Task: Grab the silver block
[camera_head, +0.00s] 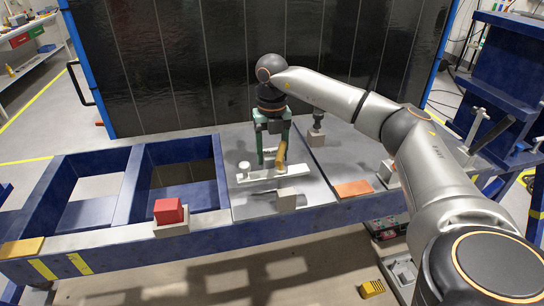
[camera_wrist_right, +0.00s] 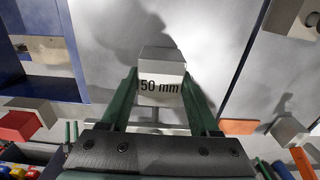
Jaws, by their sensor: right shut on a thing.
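The silver block (camera_wrist_right: 160,89), a light grey block with "50 mm" written on it, sits between the two green fingers of my right gripper (camera_wrist_right: 158,88) in the right wrist view. Both fingers are against its sides, and the gripper is shut on it. In the head view my right gripper (camera_head: 271,163) points down over the grey table plate, and the held block is hard to make out there. A pale flat bar (camera_head: 258,177) shows at the fingertips. A small grey cube (camera_head: 286,199) stands nearer the front edge. My left gripper is not in view.
A red block (camera_head: 168,211) rests on a grey block at the left. An orange plate (camera_head: 353,188) lies to the right. The blue frame (camera_head: 123,185) has open bays at the left. A dark panel (camera_head: 200,60) stands behind.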

